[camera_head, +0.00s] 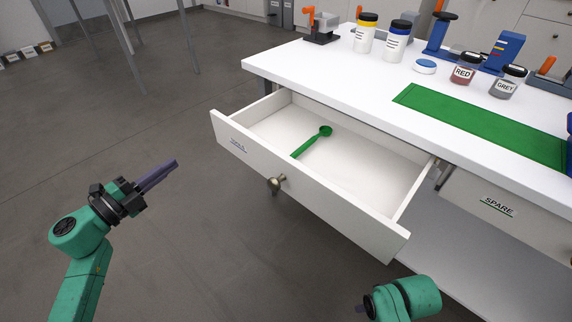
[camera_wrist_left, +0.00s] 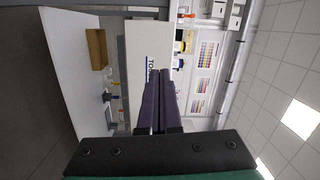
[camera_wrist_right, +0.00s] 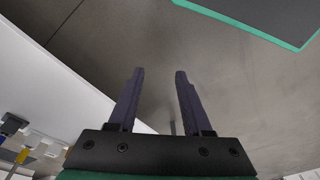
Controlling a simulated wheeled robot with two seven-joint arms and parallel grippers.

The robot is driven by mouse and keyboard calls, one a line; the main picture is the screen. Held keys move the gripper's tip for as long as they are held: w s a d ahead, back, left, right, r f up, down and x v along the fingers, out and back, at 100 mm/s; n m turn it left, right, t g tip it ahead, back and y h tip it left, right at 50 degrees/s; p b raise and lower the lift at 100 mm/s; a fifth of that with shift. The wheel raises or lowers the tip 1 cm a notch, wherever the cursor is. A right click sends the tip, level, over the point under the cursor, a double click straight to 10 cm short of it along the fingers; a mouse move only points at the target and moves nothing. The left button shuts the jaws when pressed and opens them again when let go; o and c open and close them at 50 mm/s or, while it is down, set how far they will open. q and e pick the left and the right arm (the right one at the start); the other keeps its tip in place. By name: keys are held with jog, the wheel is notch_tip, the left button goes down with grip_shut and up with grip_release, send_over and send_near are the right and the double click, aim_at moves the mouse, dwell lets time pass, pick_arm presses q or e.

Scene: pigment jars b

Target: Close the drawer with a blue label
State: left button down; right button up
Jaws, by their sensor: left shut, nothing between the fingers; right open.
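The drawer (camera_head: 328,205) stands pulled out from the white table, with a round metal knob (camera_head: 277,184) on its front. A small label (camera_head: 238,146) with a blue line is on the left part of that front. In the left wrist view the drawer front (camera_wrist_left: 148,45) shows its label, partly hidden by my fingers. A green scoop (camera_head: 313,140) lies inside the drawer. My left gripper (camera_head: 172,166) is shut and empty, left of the drawer front and apart from it. My right gripper (camera_wrist_right: 155,95) is open and empty; in the head view its wrist (camera_head: 400,299) is below the drawer's right corner.
A second drawer (camera_head: 510,211), labelled SPARE with a green line, is shut at the right. On the tabletop (camera_head: 330,79) are a green mat (camera_head: 485,122), a RED jar (camera_head: 463,71), a GREY jar (camera_head: 508,82) and several other containers. The floor before the drawer is clear.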

pick_arm(q)
jog(key=d+r+m+g+h, duration=0.1)
jog(key=d+m, duration=0.2)
send_near(232, 133)
jog(key=b+x, duration=0.1)
jog(key=x, duration=0.6)
jog(key=shift+s+r, duration=0.1)
jog(key=shift+r, duration=0.05)
pick_arm(e)
jog(key=shift+w+a+r+t+y, duration=0.25)
jog(key=shift+a+r+t, duration=0.1)
jog(key=shift+a, duration=0.15)
jog(key=shift+w+a+r+t+y, duration=0.2)
jog(key=shift+a+r+t, duration=0.1)
jog(key=shift+a, duration=0.15)
